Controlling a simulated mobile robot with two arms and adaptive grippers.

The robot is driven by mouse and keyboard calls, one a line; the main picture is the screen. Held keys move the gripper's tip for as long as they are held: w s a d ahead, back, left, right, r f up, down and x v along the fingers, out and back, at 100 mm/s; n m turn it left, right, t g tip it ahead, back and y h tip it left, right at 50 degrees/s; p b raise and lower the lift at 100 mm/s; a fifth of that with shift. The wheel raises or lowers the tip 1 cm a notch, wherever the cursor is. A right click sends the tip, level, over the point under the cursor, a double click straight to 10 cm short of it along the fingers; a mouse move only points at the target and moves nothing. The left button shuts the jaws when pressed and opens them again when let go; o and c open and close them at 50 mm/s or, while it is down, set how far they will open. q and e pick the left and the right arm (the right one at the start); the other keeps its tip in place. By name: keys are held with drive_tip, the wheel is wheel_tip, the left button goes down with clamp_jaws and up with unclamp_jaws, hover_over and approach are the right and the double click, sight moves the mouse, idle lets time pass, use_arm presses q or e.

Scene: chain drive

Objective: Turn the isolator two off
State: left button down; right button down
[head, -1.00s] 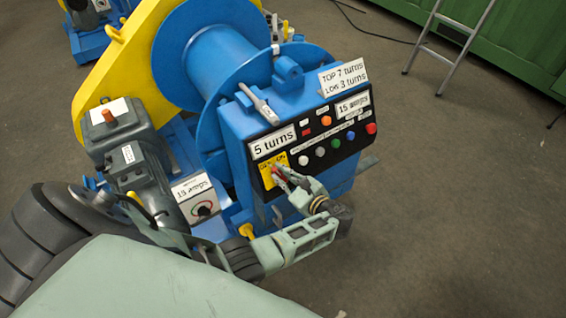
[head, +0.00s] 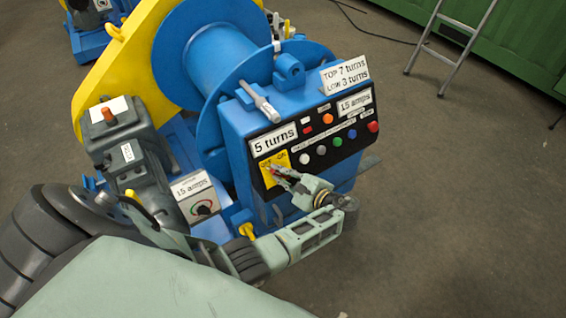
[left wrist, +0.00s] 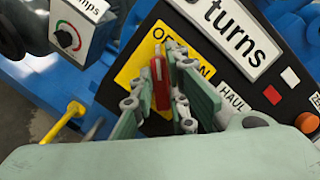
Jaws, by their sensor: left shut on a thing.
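The isolator is a red handle (left wrist: 160,82) on a yellow plate (left wrist: 138,72) marked OFF and ON, partly covered by my fingers. The plate also shows in the head view (head: 267,175), at the lower left of the black panel on the blue winch housing. No number for it is readable. My left gripper (head: 279,174) reaches up to the plate from the lower right. In the left wrist view its two fingers (left wrist: 163,78) stand on either side of the handle and are shut on it. The handle points up the plate, between the lettering. My right gripper is not in view.
A grey box with a dial (head: 200,202) and a yellow lever (head: 246,231) are left of my arm. Open floor (head: 450,220) lies to the right.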

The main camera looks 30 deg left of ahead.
use_arm(q)
drive_tip(key=shift+d, duration=0.1)
drive_tip(key=c, duration=1.7)
unclamp_jaws()
drive_tip(key=v, duration=0.7)
drive_tip(key=shift+s+d, duration=0.1)
drive_tip(key=shift+d, duration=0.1)
